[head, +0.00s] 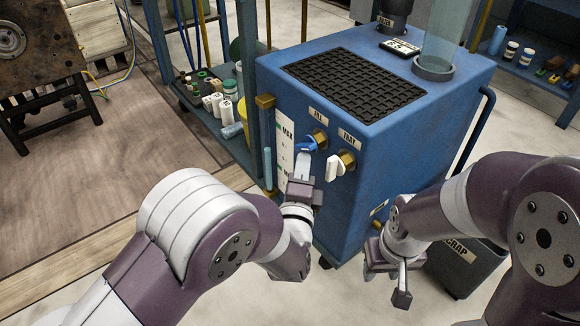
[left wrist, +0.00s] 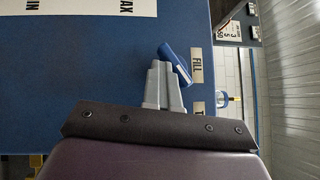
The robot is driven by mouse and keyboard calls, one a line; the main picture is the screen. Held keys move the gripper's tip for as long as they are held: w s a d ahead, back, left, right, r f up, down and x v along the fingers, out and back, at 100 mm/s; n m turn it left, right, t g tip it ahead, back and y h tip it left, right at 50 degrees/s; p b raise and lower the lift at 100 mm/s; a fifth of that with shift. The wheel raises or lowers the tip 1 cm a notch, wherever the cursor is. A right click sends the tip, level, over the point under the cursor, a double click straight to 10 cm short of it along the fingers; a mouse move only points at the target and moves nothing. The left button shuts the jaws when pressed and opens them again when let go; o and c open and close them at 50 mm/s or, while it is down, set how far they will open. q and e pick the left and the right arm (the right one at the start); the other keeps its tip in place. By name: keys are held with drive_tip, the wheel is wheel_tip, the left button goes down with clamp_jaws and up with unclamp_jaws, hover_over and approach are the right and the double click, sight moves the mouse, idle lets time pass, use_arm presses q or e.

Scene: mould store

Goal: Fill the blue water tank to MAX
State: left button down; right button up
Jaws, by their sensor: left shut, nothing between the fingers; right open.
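The blue water tank (head: 400,170) stands in the middle of the head view. On its front, a blue lever (head: 305,146) sits on a brass valve under the FILL label (head: 318,116); a white lever (head: 335,168) is under the TRAY label. A MAX level plate (head: 286,135) and a pale blue sight tube (head: 268,168) are at the left edge; I cannot read the level. My left gripper (head: 303,164) is shut and empty, its tips at the blue lever (left wrist: 176,62); whether they touch, I cannot tell. My right gripper (head: 388,280) is open, low before the tank's right side.
A black grate (head: 355,85) and a clear cylinder (head: 447,35) are on the tank's top. A SCRAP bin (head: 468,268) stands beside my right arm. A shelf with bottles (head: 215,105) is left of the tank.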

use_arm(q)
drive_tip(key=shift+w+a+f+m+t+h+p, duration=0.15)
drive_tip(key=shift+w+m+t+h+p, duration=0.15)
drive_tip(key=shift+m+p, duration=0.25)
drive_tip(key=shift+w+a+f+m+t+h+p, duration=0.1)
drive_tip(key=shift+f+m+t+h+p, duration=0.1)
drive_tip(key=shift+m+t+p, duration=0.35)
use_arm(e)
drive_tip(key=shift+a+r, duration=0.15)
drive_tip(key=shift+r, duration=0.4)
drive_tip(key=shift+a+r, duration=0.15)
drive_tip(key=shift+r, duration=0.4)
use_arm(q)
drive_tip(key=shift+f, duration=0.15)
